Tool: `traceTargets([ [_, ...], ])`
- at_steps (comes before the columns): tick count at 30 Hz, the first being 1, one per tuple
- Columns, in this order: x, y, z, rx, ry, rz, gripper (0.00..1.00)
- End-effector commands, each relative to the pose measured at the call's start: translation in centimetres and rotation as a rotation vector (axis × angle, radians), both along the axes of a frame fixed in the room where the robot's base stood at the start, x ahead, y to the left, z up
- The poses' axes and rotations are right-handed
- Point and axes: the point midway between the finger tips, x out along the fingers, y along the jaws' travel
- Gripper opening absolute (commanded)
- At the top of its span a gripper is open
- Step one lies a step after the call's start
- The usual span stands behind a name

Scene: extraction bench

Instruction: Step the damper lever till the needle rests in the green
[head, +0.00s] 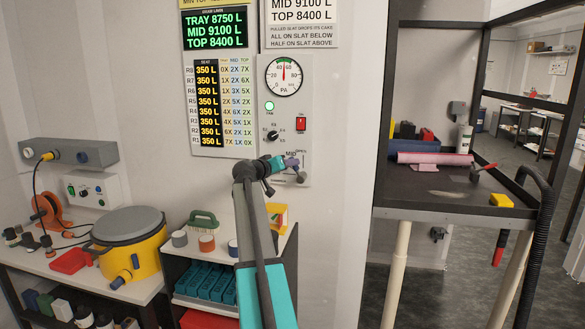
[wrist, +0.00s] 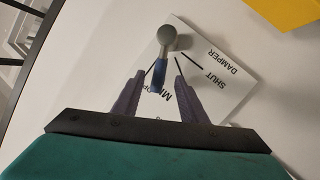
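The round gauge (head: 284,76), marked PA, is on the white wall panel. Its red needle points about straight up; green shows near the top of the dial, but it is too small to tell whether the needle lies within it. In the head view my gripper (head: 291,163) is at the panel's lower part.
The panel also carries a green lamp (head: 269,106), a black knob (head: 272,135) and a red switch (head: 300,124). A yellow drum (head: 130,247) stands on the left bench. A dark hood bench (head: 440,196) with a pink roll (head: 435,159) stands at right.

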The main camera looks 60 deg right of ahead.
Motion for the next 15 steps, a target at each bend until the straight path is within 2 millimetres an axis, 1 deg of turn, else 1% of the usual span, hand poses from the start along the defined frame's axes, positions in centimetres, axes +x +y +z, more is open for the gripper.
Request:
traceTargets([
  [1,-0.1,1.0,-0.1,-0.001,0.000,0.002,0.39],
  [3,-0.3,2.1,0.1,0.000,0.000,0.000,0.39],
  [12,-0.8,6.6,1.1,-0.001,0.002,-0.004,0.39],
  [15,-0.9,7.8,1.4,-0.001,0.002,-0.004,0.39],
])
